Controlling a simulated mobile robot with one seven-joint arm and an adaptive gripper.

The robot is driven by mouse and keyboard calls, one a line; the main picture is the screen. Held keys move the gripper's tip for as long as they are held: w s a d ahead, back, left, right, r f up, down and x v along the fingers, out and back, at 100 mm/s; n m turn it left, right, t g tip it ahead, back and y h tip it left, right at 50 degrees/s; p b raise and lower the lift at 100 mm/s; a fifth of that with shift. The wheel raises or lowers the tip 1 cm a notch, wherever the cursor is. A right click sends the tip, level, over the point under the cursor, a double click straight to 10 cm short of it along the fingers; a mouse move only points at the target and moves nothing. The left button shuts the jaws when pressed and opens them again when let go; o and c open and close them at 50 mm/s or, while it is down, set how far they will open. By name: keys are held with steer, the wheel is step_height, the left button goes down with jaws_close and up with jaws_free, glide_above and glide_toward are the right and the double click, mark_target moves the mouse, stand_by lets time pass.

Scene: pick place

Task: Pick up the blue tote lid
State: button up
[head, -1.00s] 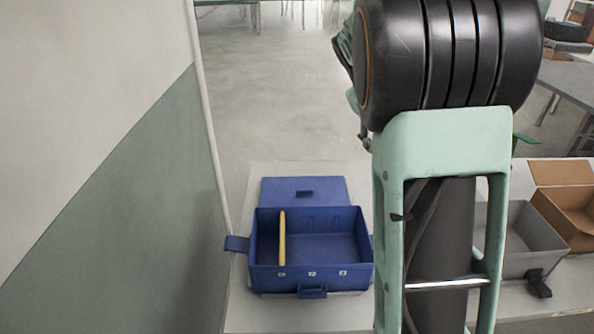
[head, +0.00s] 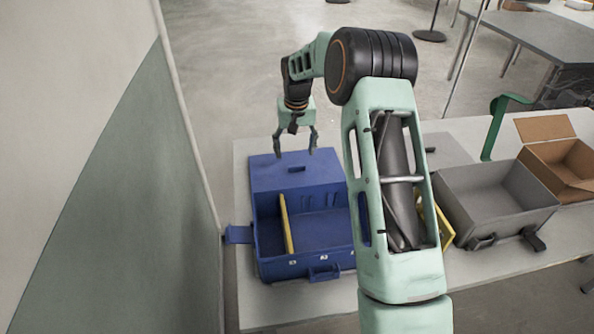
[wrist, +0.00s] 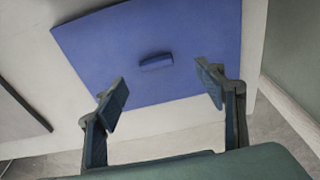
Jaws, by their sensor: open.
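The blue tote lid (head: 268,174) lies flat at the far side of the blue tote (head: 275,262), with a small raised handle in its middle. In the wrist view the lid (wrist: 195,40) fills the upper middle, and its handle (wrist: 156,62) shows between and beyond my fingertips. My gripper (head: 296,154) is open and empty, pointing down above the lid. It also shows in the wrist view (wrist: 160,88), with the fingers spread wide and apart from the handle. The tote is open, with a yellow divider (head: 287,224) standing inside it.
A grey bin (head: 468,197) and an open cardboard box (head: 560,172) stand on the table to the right. A yellow object (head: 443,222) is partly hidden behind my arm. A wall (head: 120,180) rises close on the left. A green bracket (head: 494,125) stands at the table's back.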

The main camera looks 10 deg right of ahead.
mark_target(297, 166)
steer(key=f, duration=0.2)
steer(key=shift+w+f, duration=0.25)
steer(key=shift+f, duration=0.15)
steer(key=shift+w+d+f+p, duration=0.15)
steer(key=shift+w+f, duration=0.1)
steer(key=shift+f, duration=0.65)
steer(key=shift+w+d+f+p, duration=0.1)
steer(key=shift+w+f, duration=0.15)
steer(key=shift+f, duration=0.6)
steer(key=shift+w+d+f+p, duration=0.15)
steer(key=shift+w+f, duration=0.1)
steer(key=shift+f, duration=0.65)
